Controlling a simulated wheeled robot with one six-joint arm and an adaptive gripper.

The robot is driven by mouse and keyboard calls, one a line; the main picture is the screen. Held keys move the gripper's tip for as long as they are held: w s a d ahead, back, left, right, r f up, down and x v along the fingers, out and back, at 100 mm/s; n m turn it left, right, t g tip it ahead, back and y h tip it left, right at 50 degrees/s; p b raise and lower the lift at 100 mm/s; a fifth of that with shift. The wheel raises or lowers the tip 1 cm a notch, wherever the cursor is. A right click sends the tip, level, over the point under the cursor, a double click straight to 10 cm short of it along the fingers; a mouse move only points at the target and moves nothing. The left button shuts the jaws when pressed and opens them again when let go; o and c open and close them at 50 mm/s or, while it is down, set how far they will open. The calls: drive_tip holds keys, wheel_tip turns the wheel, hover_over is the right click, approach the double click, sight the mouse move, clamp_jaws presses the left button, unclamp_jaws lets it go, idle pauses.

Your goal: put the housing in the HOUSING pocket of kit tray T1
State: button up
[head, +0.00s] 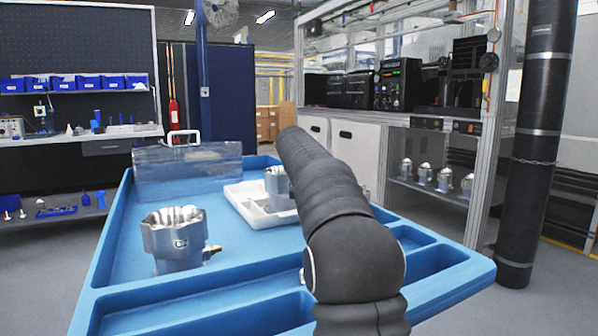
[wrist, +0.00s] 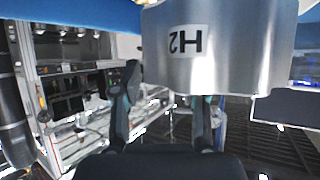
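A white kit tray (head: 244,205) lies on the blue work surface, partly hidden behind my arm; no tray label is readable. A silver housing (head: 277,182) shows at its right part, partly hidden by my arm; I cannot tell whether it rests there or hangs above. A second silver housing (head: 174,240) with a brass fitting stands upright at the left front. In the wrist view, a housing marked H2 (wrist: 225,60) appears upside down, very close. My gripper (wrist: 168,90) has its fingers apart at it, one beside its left edge, the other partly hidden behind it. Contact is unclear.
The blue surface (head: 120,270) has a raised rim and empty recesses at the front. A clear box (head: 188,170) stands at the back left. More housings (head: 424,174) stand on a shelf at the right, near a dark column (head: 535,140).

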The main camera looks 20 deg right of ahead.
drive_tip(key=shift+r, duration=0.2)
drive_tip(key=b+v, duration=0.1)
drive_tip(key=v, duration=1.1)
drive_tip(key=shift+f, duration=0.15)
